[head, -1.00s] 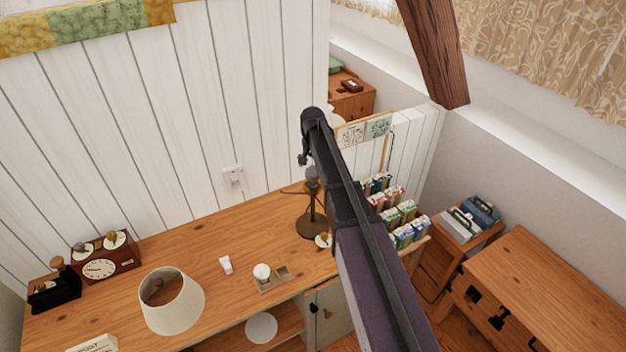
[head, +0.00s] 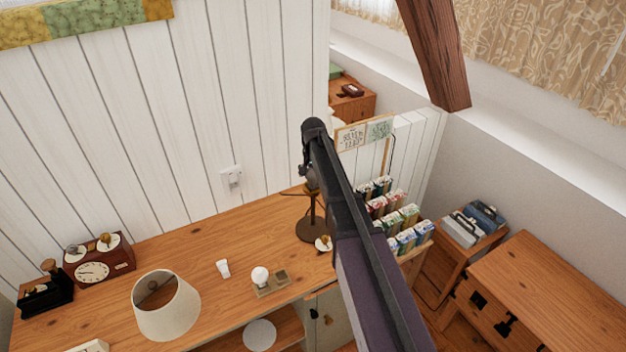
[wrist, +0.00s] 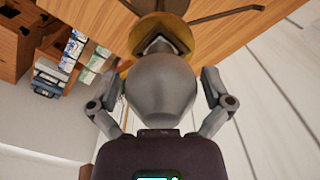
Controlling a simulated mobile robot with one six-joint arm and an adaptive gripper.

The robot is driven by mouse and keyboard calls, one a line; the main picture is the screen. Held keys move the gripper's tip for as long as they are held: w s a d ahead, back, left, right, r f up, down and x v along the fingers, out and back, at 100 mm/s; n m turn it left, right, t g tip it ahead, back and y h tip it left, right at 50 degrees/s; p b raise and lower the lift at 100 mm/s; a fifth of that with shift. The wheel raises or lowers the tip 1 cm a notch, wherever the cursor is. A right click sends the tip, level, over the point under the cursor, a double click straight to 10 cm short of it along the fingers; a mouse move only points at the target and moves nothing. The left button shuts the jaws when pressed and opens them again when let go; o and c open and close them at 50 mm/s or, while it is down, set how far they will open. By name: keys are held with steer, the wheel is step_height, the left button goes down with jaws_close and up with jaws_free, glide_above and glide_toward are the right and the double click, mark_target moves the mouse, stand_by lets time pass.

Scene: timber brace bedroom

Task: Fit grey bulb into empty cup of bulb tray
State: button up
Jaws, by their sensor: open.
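The grey bulb (wrist: 160,82) fills the middle of the wrist view, neck toward the brown lamp stand. The lamp stand (head: 310,232) is on the desk in the head view, partly behind my arm. My gripper (wrist: 163,98) is open, with one finger on each side of the bulb; I cannot tell whether either touches it.
A cream lampshade (head: 166,308) and a small white cup-like object (head: 223,268) stand left of the tray. A round white-and-brass item (head: 323,244) lies by the lamp foot. A rack of small boxes (head: 400,220) is right of my arm. The white plank wall is behind.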

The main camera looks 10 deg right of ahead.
steer(key=c, duration=1)
steer(key=shift+r, duration=0.15)
step_height(320, 180, up, 3)
steer(key=p, duration=0.3)
steer(key=shift+r+p, duration=0.2)
steer(key=shift+p, duration=0.15)
steer(key=s+r+p, duration=0.1)
steer(key=s, duration=1.5)
steer(key=shift+r, duration=0.15)
